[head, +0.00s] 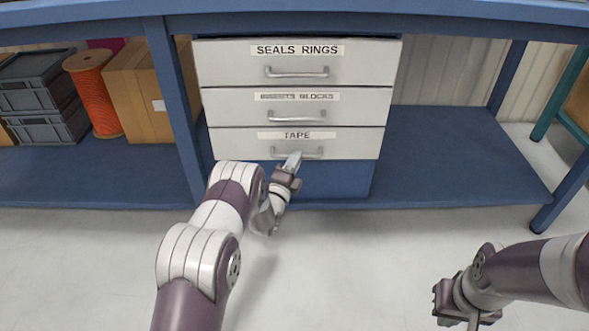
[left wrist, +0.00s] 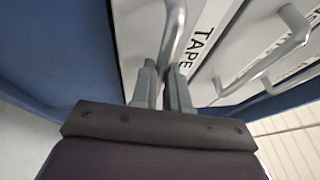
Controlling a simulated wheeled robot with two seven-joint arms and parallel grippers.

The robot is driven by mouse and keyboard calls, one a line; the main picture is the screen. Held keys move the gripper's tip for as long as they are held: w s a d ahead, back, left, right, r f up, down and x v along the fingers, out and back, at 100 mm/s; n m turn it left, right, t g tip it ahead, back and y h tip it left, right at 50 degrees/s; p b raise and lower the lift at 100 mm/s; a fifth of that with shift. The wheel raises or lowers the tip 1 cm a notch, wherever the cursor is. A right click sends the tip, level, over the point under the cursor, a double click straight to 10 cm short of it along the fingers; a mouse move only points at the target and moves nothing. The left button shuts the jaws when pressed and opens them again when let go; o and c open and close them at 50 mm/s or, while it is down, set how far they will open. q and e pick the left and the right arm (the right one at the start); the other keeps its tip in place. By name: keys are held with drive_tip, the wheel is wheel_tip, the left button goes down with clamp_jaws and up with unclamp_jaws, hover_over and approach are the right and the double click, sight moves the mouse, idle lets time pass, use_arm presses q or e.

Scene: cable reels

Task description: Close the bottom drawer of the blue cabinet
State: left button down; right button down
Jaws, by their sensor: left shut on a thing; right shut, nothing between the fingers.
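The blue cabinet (head: 345,180) under the bench has three pale grey drawers. The bottom drawer (head: 235,143), labelled TAPE, has a metal bar handle (head: 313,153). Its front looks about in line with the drawers above; no clear gap shows. My right gripper (head: 455,305) is low at the right, shut and empty, away from the cabinet.
The middle drawer (head: 230,103) and the SEALS RINGS drawer (head: 225,63) sit above, both looking shut. Grey crates (head: 45,95), an orange reel (head: 92,95) and cardboard boxes (head: 135,90) stand on the lower shelf at left. The shelf at right (head: 450,150) is clear.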

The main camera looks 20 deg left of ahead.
use_arm(q)
drive_tip(key=c, duration=1.3)
unclamp_jaws()
drive_tip(key=shift+w+a+r, duration=0.1)
drive_tip(key=shift+w+r, duration=0.05)
drive_tip(key=shift+o, duration=0.9)
drive_tip(key=shift+w, duration=0.1)
drive_tip(key=p+v, duration=0.5)
drive_tip(key=v, duration=0.7)
drive_tip(key=shift+s+f, duration=0.3)
drive_tip(key=shift+s, duration=0.1)
